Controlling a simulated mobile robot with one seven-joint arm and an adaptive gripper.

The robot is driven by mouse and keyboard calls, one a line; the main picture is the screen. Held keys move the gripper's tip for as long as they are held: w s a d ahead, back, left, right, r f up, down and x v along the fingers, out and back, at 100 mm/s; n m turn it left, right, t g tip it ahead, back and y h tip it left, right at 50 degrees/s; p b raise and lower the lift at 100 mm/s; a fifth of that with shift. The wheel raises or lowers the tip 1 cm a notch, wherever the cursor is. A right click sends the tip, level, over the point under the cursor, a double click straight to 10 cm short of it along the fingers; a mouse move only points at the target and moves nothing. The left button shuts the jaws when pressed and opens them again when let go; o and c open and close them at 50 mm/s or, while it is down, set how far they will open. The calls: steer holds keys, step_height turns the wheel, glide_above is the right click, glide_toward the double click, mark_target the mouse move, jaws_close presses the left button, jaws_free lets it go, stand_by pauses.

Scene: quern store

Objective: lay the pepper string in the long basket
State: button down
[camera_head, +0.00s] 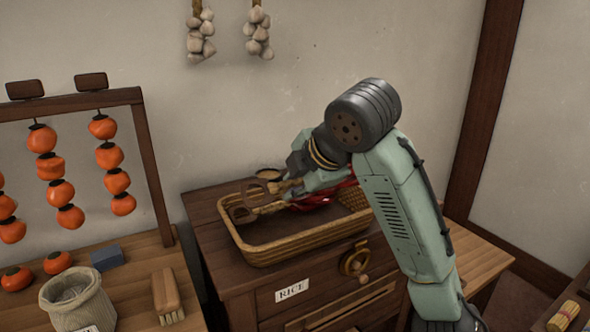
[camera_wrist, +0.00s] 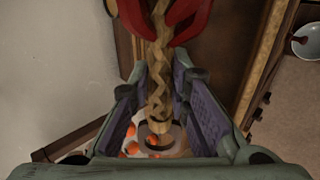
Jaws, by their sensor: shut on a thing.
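The pepper string has glossy red peppers (camera_head: 322,197) at one end and a plaited straw stem with a ring (camera_head: 242,214) at the other. My gripper (camera_head: 290,187) is shut on the straw stem, between the peppers and the ring. In the wrist view the plait (camera_wrist: 158,85) runs between the finger pads, with peppers (camera_wrist: 185,18) beyond. The long basket (camera_head: 300,248) is tan wicker with a dark inside, on a wooden chest. The string hangs over the basket lengthwise, roughly level. I cannot tell whether it touches the basket. My arm hides the basket's right end.
The chest (camera_head: 238,288) has drawers and a label reading RICE. A rack of orange persimmons (camera_head: 60,192), a cloth sack (camera_head: 78,301) and a brush (camera_head: 167,293) are at left. Garlic strings (camera_head: 200,36) hang on the wall above.

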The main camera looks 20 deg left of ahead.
steer(key=shift+f+b, duration=2.6)
steer(key=shift+f, duration=1.45)
steer(key=shift+f, duration=0.1)
steer(key=c, duration=1.4)
jaws_free()
steer(key=shift+c, duration=0.2)
steer(key=shift+c, duration=0.5)
steer(key=o, duration=0.6)
steer(key=shift+w+a+r+p+v, duration=0.2)
steer(key=shift+p+v, duration=0.65)
steer(key=shift+v, duration=0.7)
steer(key=shift+w+a+r+p+v, duration=0.1)
steer(key=shift+a+r+p+v, duration=0.15)
steer(key=shift+p+v, duration=0.95)
steer(key=shift+w+a+r+p+v, duration=0.2)
steer(key=shift+r+p+v, duration=0.25)
steer(key=shift+v, duration=1.4)
